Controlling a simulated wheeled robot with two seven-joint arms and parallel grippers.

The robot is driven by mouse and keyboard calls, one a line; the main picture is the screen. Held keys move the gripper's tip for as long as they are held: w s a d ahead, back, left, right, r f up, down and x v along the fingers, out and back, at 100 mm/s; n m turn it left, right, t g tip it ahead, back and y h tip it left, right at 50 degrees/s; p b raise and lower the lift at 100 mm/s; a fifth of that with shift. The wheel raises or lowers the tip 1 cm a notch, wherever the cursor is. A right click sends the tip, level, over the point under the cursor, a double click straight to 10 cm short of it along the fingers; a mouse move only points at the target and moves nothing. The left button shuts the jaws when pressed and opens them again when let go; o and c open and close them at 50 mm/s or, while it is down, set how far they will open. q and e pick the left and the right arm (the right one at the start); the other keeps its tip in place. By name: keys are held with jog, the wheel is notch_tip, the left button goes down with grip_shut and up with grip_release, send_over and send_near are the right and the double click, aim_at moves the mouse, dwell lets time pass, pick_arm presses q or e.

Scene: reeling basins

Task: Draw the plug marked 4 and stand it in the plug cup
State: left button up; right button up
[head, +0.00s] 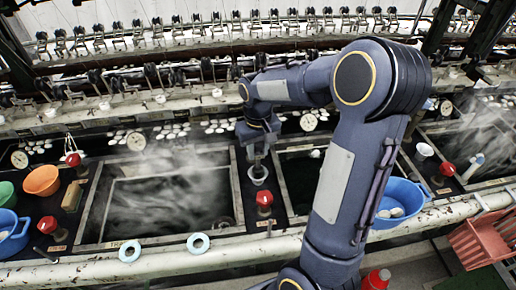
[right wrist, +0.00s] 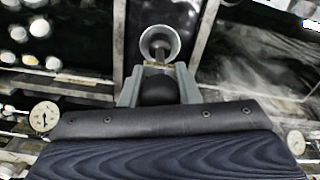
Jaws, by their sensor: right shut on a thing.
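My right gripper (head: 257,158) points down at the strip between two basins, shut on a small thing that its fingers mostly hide. In the right wrist view the gripper (right wrist: 158,70) shows a pale edge between its fingertips; I take this to be the plug, and no number is readable. A white round cup (head: 258,176) is directly below the fingers. The cup (right wrist: 160,43) also shows in the right wrist view just beyond the fingertips, with a dark stem-like shape inside its rim. I cannot tell whether they touch. My left gripper is out of view.
A red-topped fitting (head: 265,198) stands just in front of the cup. A steaming basin (head: 165,207) lies to the left, a dark basin (head: 299,180) to the right. Two pale rings (head: 198,243) lie on the front rail. A blue bowl (head: 405,192) is right of my arm.

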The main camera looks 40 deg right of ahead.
jog(key=shift+f+b, duration=0.55)
jog(key=shift+f, duration=0.3)
dwell(0.6)
jog(key=o, duration=0.9)
jog(key=shift+r, duration=3.9)
